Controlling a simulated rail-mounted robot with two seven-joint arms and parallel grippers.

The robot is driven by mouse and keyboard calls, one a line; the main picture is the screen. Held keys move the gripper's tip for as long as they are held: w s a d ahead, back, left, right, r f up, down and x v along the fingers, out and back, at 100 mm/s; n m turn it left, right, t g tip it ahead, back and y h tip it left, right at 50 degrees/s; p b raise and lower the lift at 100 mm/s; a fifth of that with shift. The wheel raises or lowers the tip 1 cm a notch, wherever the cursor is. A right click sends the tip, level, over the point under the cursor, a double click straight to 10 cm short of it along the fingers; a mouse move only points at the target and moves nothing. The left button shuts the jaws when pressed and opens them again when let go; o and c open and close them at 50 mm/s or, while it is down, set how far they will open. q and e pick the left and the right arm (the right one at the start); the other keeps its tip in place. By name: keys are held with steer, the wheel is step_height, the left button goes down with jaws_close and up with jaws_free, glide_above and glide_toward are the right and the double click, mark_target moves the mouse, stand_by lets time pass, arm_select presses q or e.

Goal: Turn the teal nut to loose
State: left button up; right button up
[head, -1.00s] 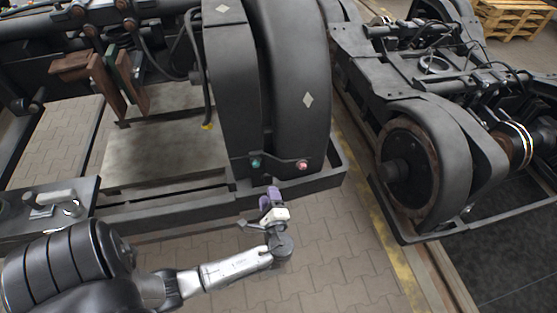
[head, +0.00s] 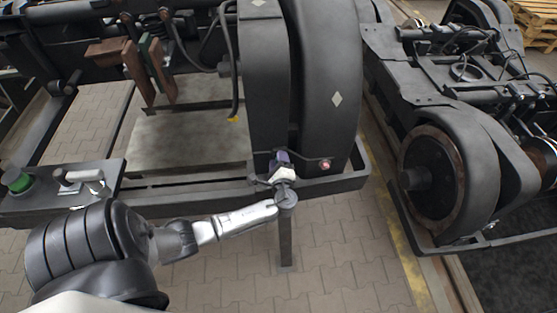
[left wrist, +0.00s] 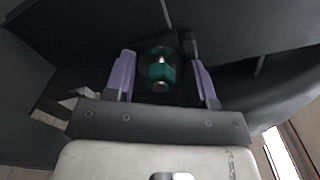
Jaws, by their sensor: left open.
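The teal nut (left wrist: 161,72) sits on a bolt on the dark bogie frame, and in the left wrist view it lies between the two purple fingers of my left gripper (left wrist: 162,78). The fingers stand apart on either side of it, with a gap to each. In the head view my left gripper (head: 282,160) is at the lower front of the dark wheel cover and hides the teal nut. The right gripper is not in view.
A pink-red nut (head: 325,165) sits to the right on the same frame. A tray (head: 45,207) at the left carries a green round part (head: 17,180) and a light-coloured handled part (head: 82,176). A second bogie (head: 450,150) stands at the right. Paved floor is open in front.

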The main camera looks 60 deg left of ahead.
arm_select(q)
steer(key=shift+w+a, duration=0.1)
steer(key=shift+a, duration=0.05)
steer(key=shift+c, duration=0.3)
steer(key=c, duration=0.9)
steer(key=shift+o, duration=0.2)
steer(key=shift+f+n+b, duration=0.2)
steer(key=shift+n+b, duration=0.45)
steer(key=shift+n, duration=0.05)
steer(key=shift+n+b, duration=0.35)
steer(key=shift+n, duration=0.15)
steer(key=shift+r+n, duration=0.2)
steer(key=shift+n, duration=0.2)
steer(key=o, duration=0.9)
